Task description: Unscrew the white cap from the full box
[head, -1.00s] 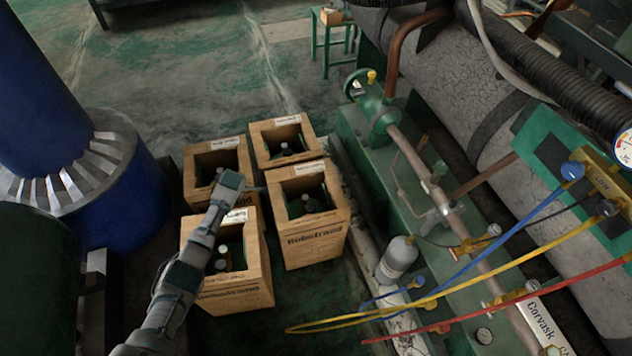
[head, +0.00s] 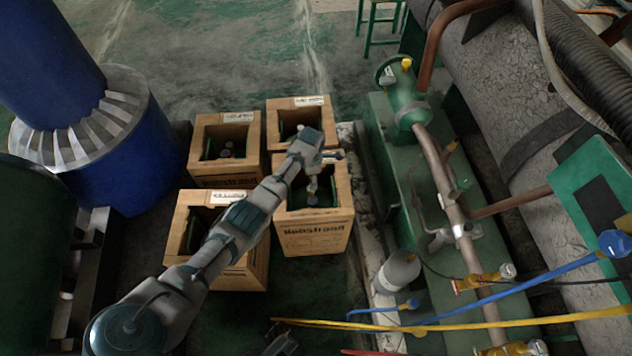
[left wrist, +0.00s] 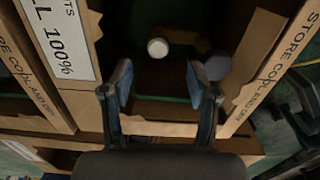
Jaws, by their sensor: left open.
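The full box (left wrist: 66,35) is a brown open-topped box with a "100%" label, seen in the left wrist view. A round white cap (left wrist: 158,48) shows inside its dark opening. In the head view my left gripper (head: 322,170) is over the near right box (head: 315,238), pointing down at its opening. In the left wrist view my left gripper (left wrist: 161,80) is open and empty. The cap lies ahead of the gap between its fingers, apart from them. Part of what looks like my right gripper (head: 282,344) shows at the bottom edge; its jaws are unclear.
Three similar boxes stand close by: near left (head: 190,215), far left (head: 222,180) and far right (head: 272,130). A grey cylinder (head: 398,272) and blue and yellow hoses (head: 560,322) are to the right. A green machine base (head: 395,185) runs alongside.

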